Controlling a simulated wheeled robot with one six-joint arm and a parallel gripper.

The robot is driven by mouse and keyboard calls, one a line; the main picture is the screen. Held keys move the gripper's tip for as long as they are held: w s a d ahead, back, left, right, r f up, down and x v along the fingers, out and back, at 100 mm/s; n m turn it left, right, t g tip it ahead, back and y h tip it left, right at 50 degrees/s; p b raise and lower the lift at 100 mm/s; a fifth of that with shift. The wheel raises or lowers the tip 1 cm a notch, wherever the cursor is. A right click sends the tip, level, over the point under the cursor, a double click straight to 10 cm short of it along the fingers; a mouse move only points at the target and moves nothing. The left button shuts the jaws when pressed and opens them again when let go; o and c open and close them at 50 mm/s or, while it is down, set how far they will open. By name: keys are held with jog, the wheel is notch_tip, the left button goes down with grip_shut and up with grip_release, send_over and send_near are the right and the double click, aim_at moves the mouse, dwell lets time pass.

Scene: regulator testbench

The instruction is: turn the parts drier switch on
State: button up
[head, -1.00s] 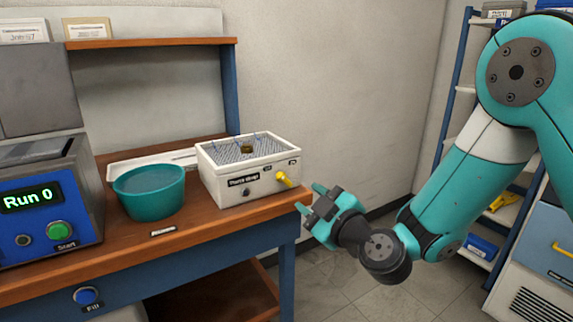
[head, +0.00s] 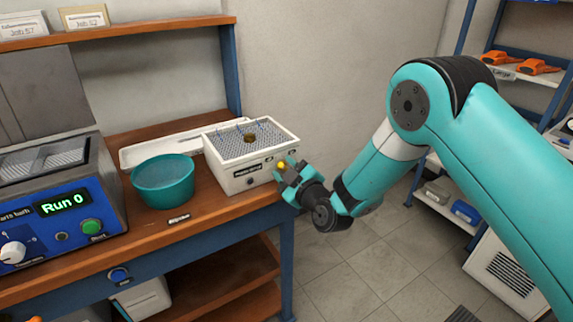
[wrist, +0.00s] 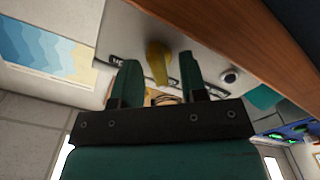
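The parts drier (head: 228,179) is a white box with a mesh top at the right end of the wooden bench. Its yellow switch lever (head: 281,164) is on the right part of the front face, partly covered by my gripper. My gripper (head: 283,173) is right at the drier's front. In the wrist view, the yellow lever (wrist: 157,62) stands between the two teal fingers of my gripper (wrist: 158,78), with a gap visible on each side. The gripper is open, and I cannot tell whether a finger touches the lever. A dark round knob (wrist: 230,76) shows beside it.
A teal bowl (head: 163,183) stands left of the drier on the bench (head: 215,211). Further left is a blue-fronted bath unit (head: 65,225) reading "Run 0". A shelf unit (head: 445,205) stands at the right. The floor before the bench is clear.

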grip_shut()
jog(key=shift+m+b, duration=0.3)
jog(key=shift+m, duration=0.1)
jog(key=m+b, duration=0.1)
jog(key=m, duration=0.2)
jog(key=m+b, duration=0.1)
jog(key=m, duration=0.3)
jog(key=shift+w+d+m, duration=0.1)
jog(key=shift+d+m, duration=0.05)
jog(key=shift+m, duration=0.15)
jog(key=m, duration=0.4)
jog(key=shift+w+d+r, duration=0.1)
jog(key=shift+m, duration=1.7)
